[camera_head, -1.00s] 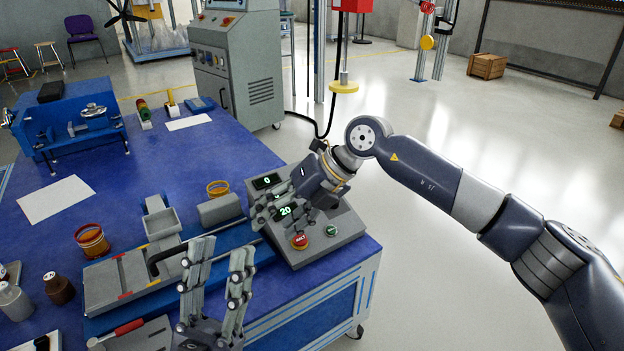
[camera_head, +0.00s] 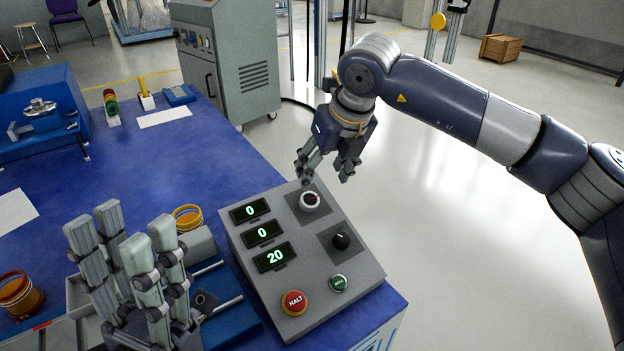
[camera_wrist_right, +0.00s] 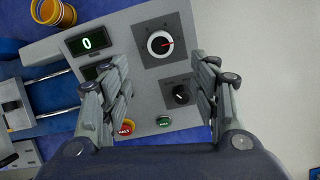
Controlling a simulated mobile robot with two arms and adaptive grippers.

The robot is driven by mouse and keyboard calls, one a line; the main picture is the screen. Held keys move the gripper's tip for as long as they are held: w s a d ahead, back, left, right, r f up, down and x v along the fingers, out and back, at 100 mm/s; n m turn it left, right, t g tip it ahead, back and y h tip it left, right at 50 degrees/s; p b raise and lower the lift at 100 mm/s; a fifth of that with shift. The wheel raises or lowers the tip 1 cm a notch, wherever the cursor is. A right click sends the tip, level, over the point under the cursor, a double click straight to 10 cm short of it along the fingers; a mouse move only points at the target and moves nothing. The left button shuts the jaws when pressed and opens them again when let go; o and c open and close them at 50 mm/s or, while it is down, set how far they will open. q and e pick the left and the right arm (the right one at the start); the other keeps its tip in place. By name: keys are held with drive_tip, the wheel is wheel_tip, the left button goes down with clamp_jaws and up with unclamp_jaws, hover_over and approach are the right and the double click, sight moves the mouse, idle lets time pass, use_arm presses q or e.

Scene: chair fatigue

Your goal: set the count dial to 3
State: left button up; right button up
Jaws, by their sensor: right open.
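The grey control panel (camera_head: 285,215) has three lit displays reading 0 (camera_head: 250,210), 0 (camera_head: 263,233) and 20 (camera_head: 275,257). A silver-white dial (camera_head: 310,201) sits near its far end, and a black knob (camera_head: 341,240) sits nearer. I cannot tell which is the count dial. In the right wrist view the white dial (camera_wrist_right: 161,44) has a red mark pointing right. My right gripper (camera_head: 326,176) is open and empty just above the white dial's far side; its fingers (camera_wrist_right: 161,65) stand apart in the wrist view. My left gripper (camera_head: 121,230) is open and empty left of the panel.
A red HALT button (camera_head: 294,302) and a green button (camera_head: 338,283) are on the panel's near part. A yellow-orange ring-shaped item (camera_head: 188,216) and a grey block lie left of the panel on the blue table (camera_head: 190,165). Open floor lies right of the table.

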sight(311, 200)
drive_tip(key=b+x, duration=0.3)
drive_tip(key=x, duration=0.7)
drive_tip(key=shift+w+a+f+b, duration=0.1)
drive_tip(key=shift+w+f+b, duration=0.15)
drive_tip(key=shift+b, duration=0.05)
drive_tip(key=shift+c, duration=0.2)
drive_tip(key=c, duration=1)
